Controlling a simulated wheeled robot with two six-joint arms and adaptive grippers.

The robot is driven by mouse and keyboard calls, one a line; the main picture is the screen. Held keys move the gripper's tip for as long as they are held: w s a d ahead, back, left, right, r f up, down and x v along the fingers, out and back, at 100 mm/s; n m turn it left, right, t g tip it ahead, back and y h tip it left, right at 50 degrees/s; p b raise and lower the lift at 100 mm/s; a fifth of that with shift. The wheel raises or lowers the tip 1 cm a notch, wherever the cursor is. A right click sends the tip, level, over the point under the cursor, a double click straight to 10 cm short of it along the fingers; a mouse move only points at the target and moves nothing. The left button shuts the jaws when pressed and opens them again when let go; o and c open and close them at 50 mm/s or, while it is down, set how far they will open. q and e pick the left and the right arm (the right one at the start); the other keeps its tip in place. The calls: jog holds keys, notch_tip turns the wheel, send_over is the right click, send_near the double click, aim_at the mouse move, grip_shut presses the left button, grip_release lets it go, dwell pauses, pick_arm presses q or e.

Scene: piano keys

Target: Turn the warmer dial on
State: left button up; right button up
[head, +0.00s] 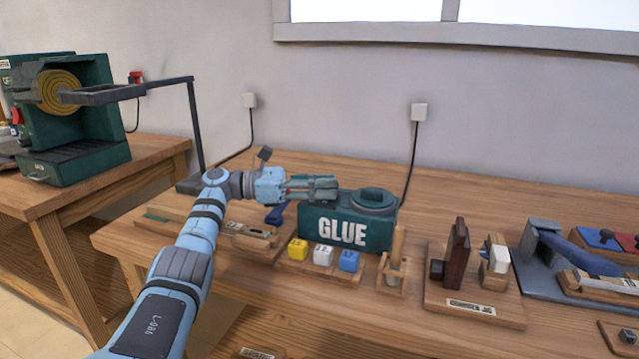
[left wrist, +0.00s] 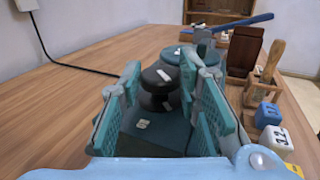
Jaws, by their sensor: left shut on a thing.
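The green glue warmer (head: 346,229), marked GLUE, stands on the bench, with a round lidded pot (head: 372,199) on its right part. In the left wrist view its black warmer dial (left wrist: 158,97), with a white mark on it, sits between the fingers of my left gripper (left wrist: 161,75). The gripper is shut on the dial. In the head view my left gripper (head: 318,188) lies over the left top of the warmer and hides the dial. The pot's green lid shows behind the dial in the left wrist view. My right gripper is not in view.
Yellow, white and blue numbered cubes (head: 323,254) stand in front of the warmer. A brush holder (head: 393,271) and a wooden stand (head: 461,255) are to its right. A black cord (head: 411,165) runs to a wall socket. The bench behind the warmer is clear.

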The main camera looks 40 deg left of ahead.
pick_arm(q)
jog(key=shift+f, duration=0.15)
jog(key=o, duration=1.1)
jog(key=shift+d, duration=0.1)
jog(key=v, duration=0.7)
jog(key=shift+s+a, duration=0.15)
jog(key=shift+a, duration=0.1)
